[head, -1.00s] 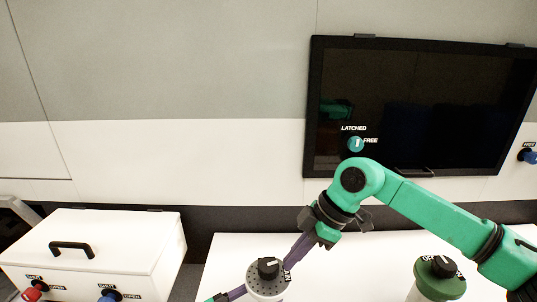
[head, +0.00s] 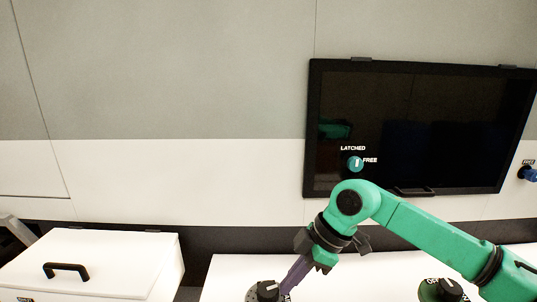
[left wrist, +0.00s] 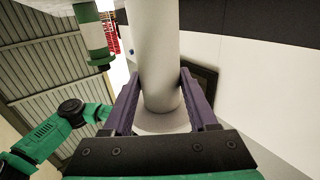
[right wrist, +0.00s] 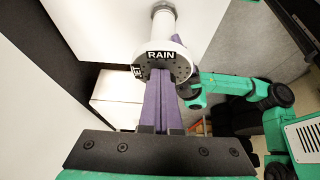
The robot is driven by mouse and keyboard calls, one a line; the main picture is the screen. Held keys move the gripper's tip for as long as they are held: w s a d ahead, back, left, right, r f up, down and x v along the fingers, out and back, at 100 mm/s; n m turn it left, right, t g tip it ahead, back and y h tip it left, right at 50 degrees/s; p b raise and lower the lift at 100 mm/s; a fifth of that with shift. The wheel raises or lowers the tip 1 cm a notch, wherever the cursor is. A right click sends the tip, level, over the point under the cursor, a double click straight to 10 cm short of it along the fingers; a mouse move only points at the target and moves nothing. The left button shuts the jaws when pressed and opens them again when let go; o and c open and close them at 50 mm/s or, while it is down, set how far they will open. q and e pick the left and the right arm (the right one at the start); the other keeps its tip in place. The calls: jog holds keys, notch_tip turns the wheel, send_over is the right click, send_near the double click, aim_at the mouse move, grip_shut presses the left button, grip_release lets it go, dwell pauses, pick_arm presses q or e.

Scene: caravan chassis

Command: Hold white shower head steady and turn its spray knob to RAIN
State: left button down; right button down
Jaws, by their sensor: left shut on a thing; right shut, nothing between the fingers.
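The white shower head shows in the right wrist view (right wrist: 163,28), with a RAIN label on its rim and a second, partly cut label to the left. In the head view only its dark top face with a black knob (head: 267,291) shows at the bottom edge. My right gripper (right wrist: 160,74) is shut and empty, its purple fingertips at the shower head's face, where they hide the knob in the right wrist view. I cannot tell the knob's setting. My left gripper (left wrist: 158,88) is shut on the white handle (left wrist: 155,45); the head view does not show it.
A green-topped item with a black knob (head: 443,290) stands to the right, beneath my right arm. A white lidded box (head: 110,262) with a black handle is at the left. A dark window (head: 420,125) with a LATCHED/FREE knob (head: 355,164) is on the wall behind.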

jog(key=shift+s, duration=0.35)
jog(key=shift+d, duration=0.35)
notch_tip(320, 180, up, 6)
dwell(0.3)
pick_arm(q)
jog(key=shift+c, duration=0.5)
grip_release()
pick_arm(e)
jog(key=shift+w, duration=0.1)
